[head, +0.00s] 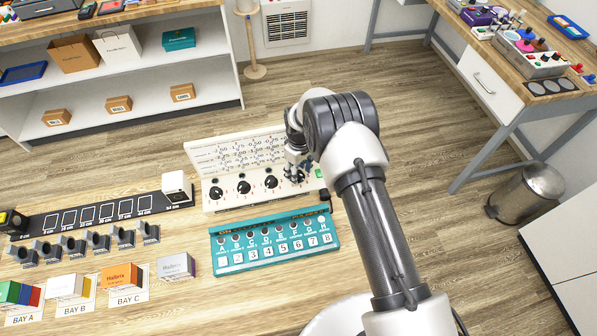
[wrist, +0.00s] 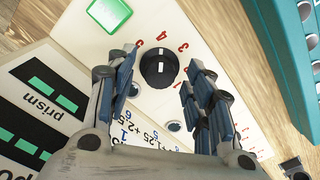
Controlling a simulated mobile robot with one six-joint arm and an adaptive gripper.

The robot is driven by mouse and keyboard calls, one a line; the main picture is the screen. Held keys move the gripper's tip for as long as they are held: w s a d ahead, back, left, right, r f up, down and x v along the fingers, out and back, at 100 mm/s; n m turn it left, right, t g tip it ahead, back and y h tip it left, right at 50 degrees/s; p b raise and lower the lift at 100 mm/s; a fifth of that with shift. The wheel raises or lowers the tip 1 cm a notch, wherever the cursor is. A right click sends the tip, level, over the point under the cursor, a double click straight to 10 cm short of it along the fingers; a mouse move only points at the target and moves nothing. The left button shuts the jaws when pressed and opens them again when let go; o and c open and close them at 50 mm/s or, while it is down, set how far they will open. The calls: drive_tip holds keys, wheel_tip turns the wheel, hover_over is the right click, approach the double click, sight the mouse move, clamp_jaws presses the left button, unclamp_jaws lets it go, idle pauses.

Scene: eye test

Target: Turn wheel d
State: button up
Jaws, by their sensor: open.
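The white panel (head: 258,196) stands at the back of the table, with a row of black knobs on its front. Three knobs show at the left and middle: one (head: 216,193), another (head: 243,187), and a third (head: 271,181). I cannot read a letter that names this wheel. Gaps show between it and the fingers.
A green square (wrist: 108,14) is beside the wheel. An upright chart board (head: 235,152) with numbers rises behind the knobs. A teal tray (head: 272,262) with lettered holes and numbered squares lies in front of the panel. Boxes and a black strip (head: 50,222) are further left.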

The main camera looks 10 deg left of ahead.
drive_tip(key=shift+f, duration=0.2)
drive_tip(key=c, duration=1.1)
